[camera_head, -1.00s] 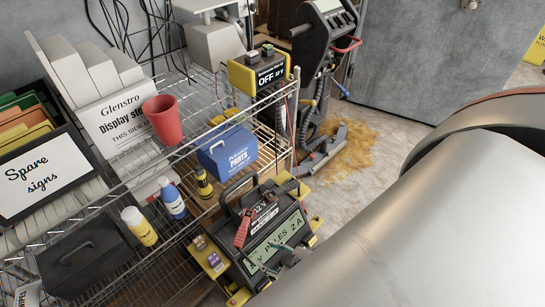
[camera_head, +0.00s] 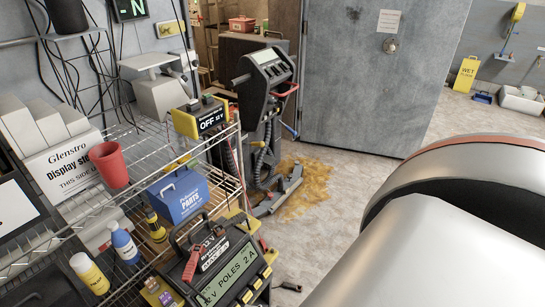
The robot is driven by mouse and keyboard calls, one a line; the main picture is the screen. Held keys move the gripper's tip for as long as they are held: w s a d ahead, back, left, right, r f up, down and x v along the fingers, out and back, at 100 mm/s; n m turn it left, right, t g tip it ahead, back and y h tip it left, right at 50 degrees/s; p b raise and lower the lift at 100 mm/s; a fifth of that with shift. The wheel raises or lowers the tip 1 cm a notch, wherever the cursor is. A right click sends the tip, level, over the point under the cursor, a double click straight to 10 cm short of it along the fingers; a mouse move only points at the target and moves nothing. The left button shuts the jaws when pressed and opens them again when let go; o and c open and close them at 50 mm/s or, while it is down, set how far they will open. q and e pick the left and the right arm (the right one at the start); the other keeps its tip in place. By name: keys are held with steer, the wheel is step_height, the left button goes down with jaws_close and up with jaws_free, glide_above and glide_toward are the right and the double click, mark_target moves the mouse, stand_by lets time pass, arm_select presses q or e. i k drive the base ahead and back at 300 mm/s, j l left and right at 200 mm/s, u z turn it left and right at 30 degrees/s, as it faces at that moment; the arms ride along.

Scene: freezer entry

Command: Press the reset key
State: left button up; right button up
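No key that I can read as reset shows in the head view. A black and yellow charger (camera_head: 222,277) at the bottom centre has a lit green screen reading "POLES 2 A". Small yellow keys run along its right side, their labels too small to read. A red clamp (camera_head: 192,264) rests at its left. A yellow and black box (camera_head: 201,118) on the upper wire shelf reads "OFF 12 V" and has small knobs on top. Neither gripper is in view; only a large silver link of my arm fills the lower right.
The wire rack (camera_head: 140,150) holds a red cup (camera_head: 110,164), a blue parts box (camera_head: 179,195), bottles and white boxes. A black wheeled machine (camera_head: 266,90) stands behind, beside a brown spill (camera_head: 305,187). A grey door (camera_head: 375,75) and open floor lie to the right.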

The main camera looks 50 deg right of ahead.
mark_target(268, 270)
steer(key=z, duration=0.35)
steer(key=k+z, duration=0.15)
steer(key=z, duration=0.25)
steer(key=l+z, duration=0.1)
steer(key=z, duration=0.25)
steer(key=j+z, duration=0.3)
steer(key=k+j+z, duration=0.1)
steer(key=j+z, duration=0.25)
steer(key=i+j, duration=0.25)
steer(key=i, duration=0.1)
